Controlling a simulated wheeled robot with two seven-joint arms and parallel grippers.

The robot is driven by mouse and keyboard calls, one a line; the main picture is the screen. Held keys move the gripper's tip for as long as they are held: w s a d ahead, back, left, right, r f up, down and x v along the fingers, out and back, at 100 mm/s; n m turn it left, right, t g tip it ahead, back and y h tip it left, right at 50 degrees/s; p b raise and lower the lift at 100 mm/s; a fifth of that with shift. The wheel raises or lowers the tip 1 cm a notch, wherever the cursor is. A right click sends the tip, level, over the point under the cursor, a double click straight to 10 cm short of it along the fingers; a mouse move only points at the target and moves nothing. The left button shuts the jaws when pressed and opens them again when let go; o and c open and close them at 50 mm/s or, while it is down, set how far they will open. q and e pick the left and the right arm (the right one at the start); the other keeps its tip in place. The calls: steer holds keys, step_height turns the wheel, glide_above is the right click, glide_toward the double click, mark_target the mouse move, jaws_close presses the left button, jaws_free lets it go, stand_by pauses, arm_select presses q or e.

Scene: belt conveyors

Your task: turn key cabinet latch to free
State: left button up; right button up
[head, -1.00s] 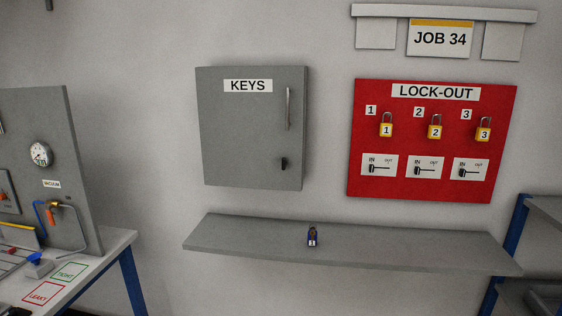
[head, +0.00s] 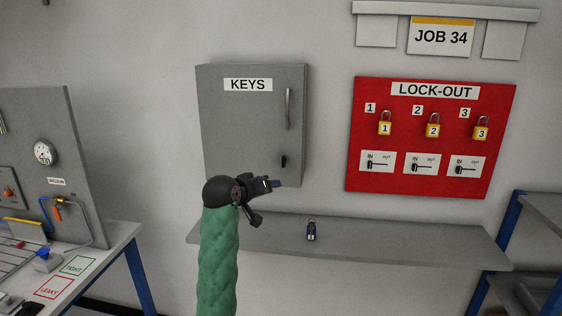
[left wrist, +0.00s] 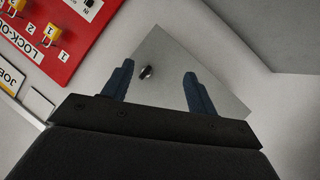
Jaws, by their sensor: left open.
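The grey key cabinet (head: 245,120) on the wall is labelled KEYS and its door is closed. A long silver handle (head: 288,108) is on the door's right side. Below it sits the small dark latch (head: 284,161), which looks upright. My left gripper (head: 278,183) is just below the latch in the head view, apart from it as far as I can tell. In the left wrist view the gripper (left wrist: 160,82) is open and empty, with the latch (left wrist: 146,72) showing between its two blue fingers, nearer the left one. My right gripper is not in view.
A grey shelf (head: 400,247) runs below the cabinet, with a blue padlock (head: 311,232) on it. The red LOCK-OUT board (head: 430,185) with yellow padlocks hangs to the right. A workbench (head: 110,245) stands at the left. The wall between cabinet and board is clear.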

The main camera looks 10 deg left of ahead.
mark_target(284, 162)
arm_select(q)
steer(key=w+d+r+n+t+h+p, duration=0.1)
steer(key=w+n, duration=0.4)
steer(key=w, duration=0.2)
steer(key=w+d+n+t+h+p, duration=0.1)
steer(key=w+n+t+p, duration=0.1)
steer(key=w+n, duration=0.4)
steer(key=shift+w+d+r+t, duration=0.3)
steer(key=shift+w+d+r, duration=0.1)
steer(key=shift+w, duration=0.3)
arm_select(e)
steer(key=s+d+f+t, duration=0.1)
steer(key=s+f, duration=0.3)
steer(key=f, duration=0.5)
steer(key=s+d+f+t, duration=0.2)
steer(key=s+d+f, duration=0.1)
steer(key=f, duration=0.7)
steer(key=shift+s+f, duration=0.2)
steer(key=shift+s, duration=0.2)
arm_select(q)
steer(key=c, duration=1)
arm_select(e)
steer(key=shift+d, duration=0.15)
